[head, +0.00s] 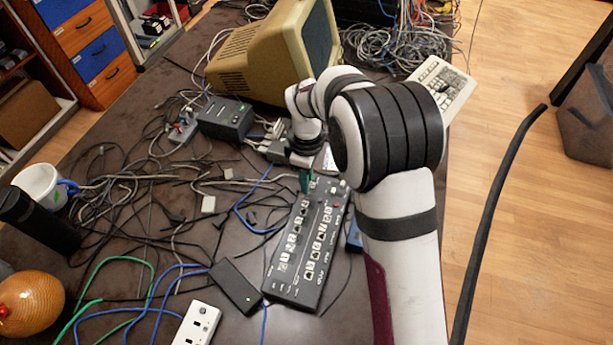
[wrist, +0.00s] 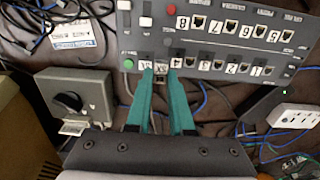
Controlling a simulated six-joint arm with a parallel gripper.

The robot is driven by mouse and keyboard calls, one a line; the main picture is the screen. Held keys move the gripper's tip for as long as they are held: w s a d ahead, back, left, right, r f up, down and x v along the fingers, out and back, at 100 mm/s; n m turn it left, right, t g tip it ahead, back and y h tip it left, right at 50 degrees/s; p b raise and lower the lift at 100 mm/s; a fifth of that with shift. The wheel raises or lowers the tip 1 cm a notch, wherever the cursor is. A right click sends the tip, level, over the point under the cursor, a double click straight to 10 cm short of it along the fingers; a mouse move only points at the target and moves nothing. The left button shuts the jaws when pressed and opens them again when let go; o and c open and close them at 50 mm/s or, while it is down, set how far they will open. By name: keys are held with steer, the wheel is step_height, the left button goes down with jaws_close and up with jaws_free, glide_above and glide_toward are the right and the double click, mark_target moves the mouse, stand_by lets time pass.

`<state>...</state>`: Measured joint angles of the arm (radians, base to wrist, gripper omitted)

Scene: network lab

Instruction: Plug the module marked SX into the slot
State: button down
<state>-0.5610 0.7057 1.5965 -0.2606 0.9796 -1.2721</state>
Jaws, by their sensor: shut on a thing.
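The dark switch box (head: 283,284) lies on the table, with numbered white labels and ports in two rows. In the wrist view the same box (wrist: 205,45) fills the upper right, its labels upside down. My gripper (wrist: 161,72) has two teal fingers, shut on a small module (wrist: 161,77) at the box's near row edge. The fingers hide most of the module, and I cannot read its marking. I cannot tell whether it touches the box or sits in a slot. In the head view my gripper (head: 305,181) is at the far end of the box, partly hidden by my arm.
A grey box with a black knob (wrist: 72,101) stands left of my fingers. A tangle of cables (head: 130,195) covers the table's left. A black adapter (head: 236,286) and a white power strip (head: 197,325) lie near the box. An old monitor (head: 270,55) stands behind.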

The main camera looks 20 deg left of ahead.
steer(key=shift+f, duration=1.2)
stand_by(0.9)
steer(key=c, duration=0.7)
jaws_free()
steer(key=shift+r, duration=0.1)
step_height(320, 180, up, 16)
steer(key=shift+f, duration=0.2)
